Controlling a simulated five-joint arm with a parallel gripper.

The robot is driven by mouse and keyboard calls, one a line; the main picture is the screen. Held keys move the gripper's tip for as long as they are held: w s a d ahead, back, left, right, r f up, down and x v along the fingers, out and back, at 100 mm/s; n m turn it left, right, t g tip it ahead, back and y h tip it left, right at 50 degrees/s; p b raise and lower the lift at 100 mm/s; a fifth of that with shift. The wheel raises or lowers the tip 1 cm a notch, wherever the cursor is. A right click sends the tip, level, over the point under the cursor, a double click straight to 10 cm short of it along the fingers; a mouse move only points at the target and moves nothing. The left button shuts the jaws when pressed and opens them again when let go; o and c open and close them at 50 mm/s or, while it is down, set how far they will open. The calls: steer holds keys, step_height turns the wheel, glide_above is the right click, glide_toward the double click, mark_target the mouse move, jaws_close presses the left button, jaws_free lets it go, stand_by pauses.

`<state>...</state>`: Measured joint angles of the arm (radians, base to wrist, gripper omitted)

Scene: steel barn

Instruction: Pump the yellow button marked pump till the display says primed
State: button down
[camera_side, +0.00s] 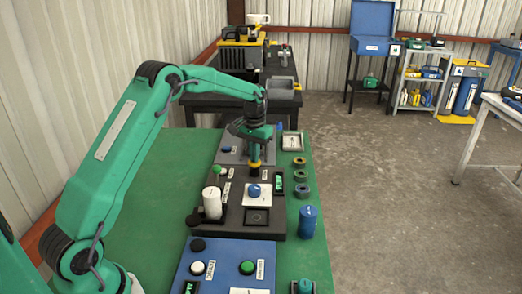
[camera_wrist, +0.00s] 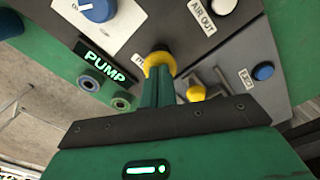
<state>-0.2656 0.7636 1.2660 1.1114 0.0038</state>
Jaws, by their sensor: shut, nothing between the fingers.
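The yellow button (camera_wrist: 156,60) sits on the grey-black panel, and my gripper (camera_wrist: 163,78) is right over it with its fingers shut and empty. The fingertips cover much of the button's face. They look to be at its top, but I cannot tell whether it is pressed down. Its label is mostly hidden. In the side view the yellow button (camera_side: 255,165) shows just under my fingertips (camera_side: 255,158). The display (camera_wrist: 105,66) reads PUMP in green letters. It also shows in the side view (camera_side: 278,184), too small to read.
A blue knob (camera_wrist: 98,9) on a white plate, a white AIR OUT button (camera_wrist: 222,5), a blue button (camera_wrist: 263,71) and another yellow part (camera_wrist: 195,92) are close around.

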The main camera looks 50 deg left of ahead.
steer(key=shift+f, duration=0.2)
steer(key=shift+r, duration=0.1)
step_height(320, 180, up, 7)
steer(key=shift+r, duration=0.2)
stand_by(1.2)
stand_by(0.6)
